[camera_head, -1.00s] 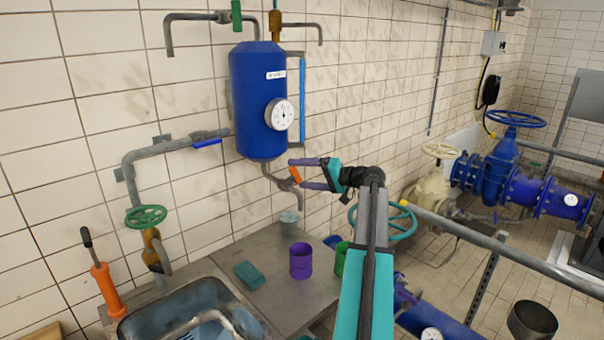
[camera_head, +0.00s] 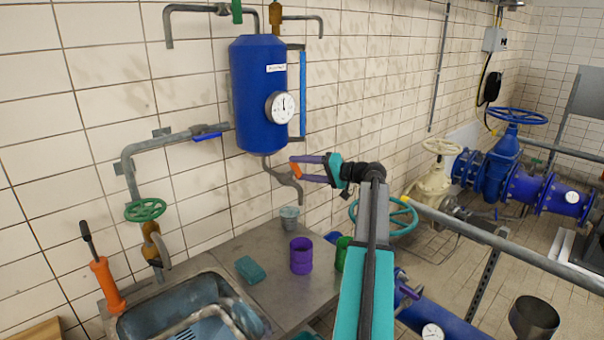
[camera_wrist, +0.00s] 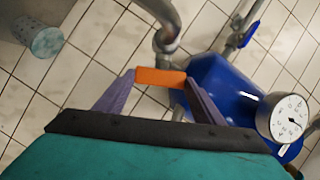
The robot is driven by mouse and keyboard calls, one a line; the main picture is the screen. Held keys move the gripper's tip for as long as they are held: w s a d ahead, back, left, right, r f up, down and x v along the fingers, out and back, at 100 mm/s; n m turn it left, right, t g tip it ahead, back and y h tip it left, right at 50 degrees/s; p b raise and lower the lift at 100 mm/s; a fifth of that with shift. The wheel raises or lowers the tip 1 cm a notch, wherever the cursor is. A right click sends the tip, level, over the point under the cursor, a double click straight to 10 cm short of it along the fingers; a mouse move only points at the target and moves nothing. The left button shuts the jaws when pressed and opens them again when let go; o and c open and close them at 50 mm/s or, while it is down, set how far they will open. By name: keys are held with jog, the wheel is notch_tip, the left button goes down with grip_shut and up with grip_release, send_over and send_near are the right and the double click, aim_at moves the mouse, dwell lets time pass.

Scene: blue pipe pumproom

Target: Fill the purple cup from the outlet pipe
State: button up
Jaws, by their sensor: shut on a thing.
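The purple cup (camera_head: 301,256) stands upright on the metal counter beside the sink, below and slightly right of the blue tank. Its inside is too dark to tell what it holds. The grey outlet pipe (camera_head: 284,180) comes down from the tank's underside and bends right, ending above the counter; no water shows from it. My gripper (camera_head: 296,170) is level with this pipe, shut on a small orange piece (camera_wrist: 160,77), which lies across both purple fingertips. The pipe bend (camera_wrist: 166,40) is close behind it; I cannot tell whether the orange piece is attached to it.
A green cup (camera_head: 342,254) stands right of the purple cup, partly behind my arm. A grey cup (camera_head: 289,219) stands near the wall. A teal sponge (camera_head: 250,269) lies left of the purple cup, by the sink (camera_head: 180,310). A grey rail (camera_head: 500,243) crosses at right.

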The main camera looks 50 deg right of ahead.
jog(key=shift+d+f+n+t+y+b, duration=0.1)
jog(key=shift+f+n+t+y+b, duration=0.35)
jog(key=shift+b, duration=1.7)
jog(key=shift+r+n+y+b, duration=0.25)
jog(key=shift+r+y+b, duration=0.1)
jog(key=shift+b, duration=0.15)
jog(key=o, duration=1.1)
jog(key=shift+c, duration=0.2)
jog(key=shift+s, duration=0.1)
jog(key=b+v, duration=0.3)
jog(key=v, duration=1)
jog(key=shift+s+d+f+b, duration=0.15)
jog(key=shift+s+f+b, duration=0.05)
jog(key=shift+s+b, duration=0.1)
